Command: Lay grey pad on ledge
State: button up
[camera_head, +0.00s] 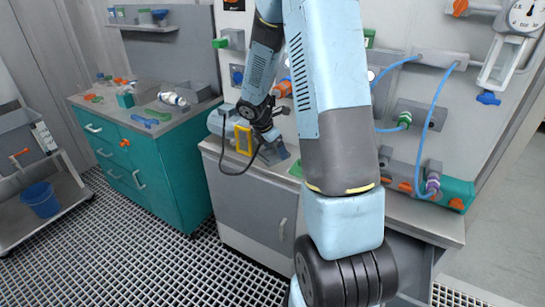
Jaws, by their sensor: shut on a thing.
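My gripper (268,142) is small in the view, pointing down just above the grey counter (215,143) in the middle. It is shut on a dark grey piece (275,153), which looks like the grey pad. The fingers and the pad are hard to tell apart at this size, and I cannot tell whether the pad touches the counter. A narrow wall ledge (142,28) at the upper left bears several small items. I cannot tell for sure which surface is the task's ledge.
A yellow frame (244,139) on a light blue cylinder stands just left of my gripper. A teal cabinet (150,165) with loose fittings on top is at left. Blue hoses (437,105) and valves line the right wall. My arm hides the middle of the counter.

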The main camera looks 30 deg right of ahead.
aim_at(272, 156)
jog(key=shift+w+a+f, duration=0.1)
jog(key=shift+w+f, duration=0.55)
jog(key=shift+f, duration=1.65)
jog(key=shift+f, duration=0.1)
jog(key=o, duration=0.8)
jog(key=shift+v, duration=3.85)
